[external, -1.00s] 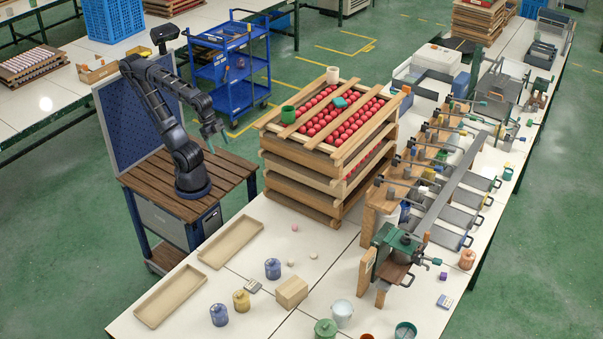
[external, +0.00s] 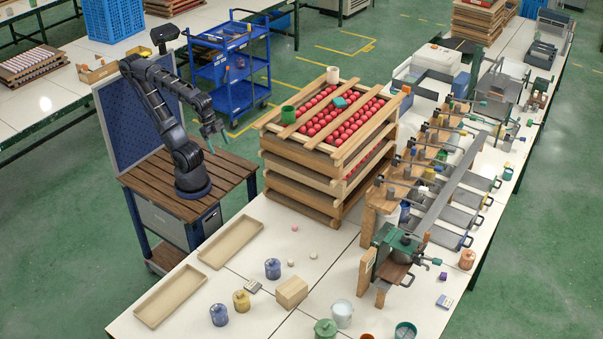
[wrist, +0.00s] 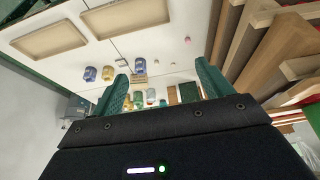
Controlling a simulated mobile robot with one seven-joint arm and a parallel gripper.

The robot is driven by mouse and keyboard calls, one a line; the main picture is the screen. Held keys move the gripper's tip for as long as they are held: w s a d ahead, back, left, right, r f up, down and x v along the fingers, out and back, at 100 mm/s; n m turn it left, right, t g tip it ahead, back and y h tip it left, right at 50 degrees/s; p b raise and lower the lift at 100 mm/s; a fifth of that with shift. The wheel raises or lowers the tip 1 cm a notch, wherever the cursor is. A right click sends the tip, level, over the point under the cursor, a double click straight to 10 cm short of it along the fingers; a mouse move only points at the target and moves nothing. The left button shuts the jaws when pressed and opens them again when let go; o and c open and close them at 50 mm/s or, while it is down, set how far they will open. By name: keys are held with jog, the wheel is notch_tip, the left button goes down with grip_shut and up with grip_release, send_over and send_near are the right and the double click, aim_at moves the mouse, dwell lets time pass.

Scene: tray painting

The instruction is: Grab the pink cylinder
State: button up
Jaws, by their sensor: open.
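A small pink cylinder (external: 295,228) lies on the white table in the external view, in front of the stacked wooden trays. It also shows as a small pink thing near the top of the wrist view (wrist: 187,40), beyond my fingertips. My gripper (external: 213,134) hangs above the wooden stand's right side, well up and left of the pink cylinder. In the wrist view, my gripper (wrist: 160,74) has its two green fingers wide apart with nothing between them.
The stacked wooden trays (external: 290,165) with red balls stand just behind the pink cylinder. Two pale pink-white pieces (external: 313,255) (external: 291,263) lie close by. Shallow wooden trays (external: 231,242) and a blue jar (external: 272,268) are nearby. The table around the cylinder is clear.

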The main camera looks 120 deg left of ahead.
jog(key=c, duration=0.6)
jog(key=n+g, duration=0.5)
jog(key=n, duration=2.2)
send_over(295, 225)
notch_tip(295, 225, down, 32)
jog(key=shift+d+f, duration=0.15)
jog(key=shift+f, duration=4.95)
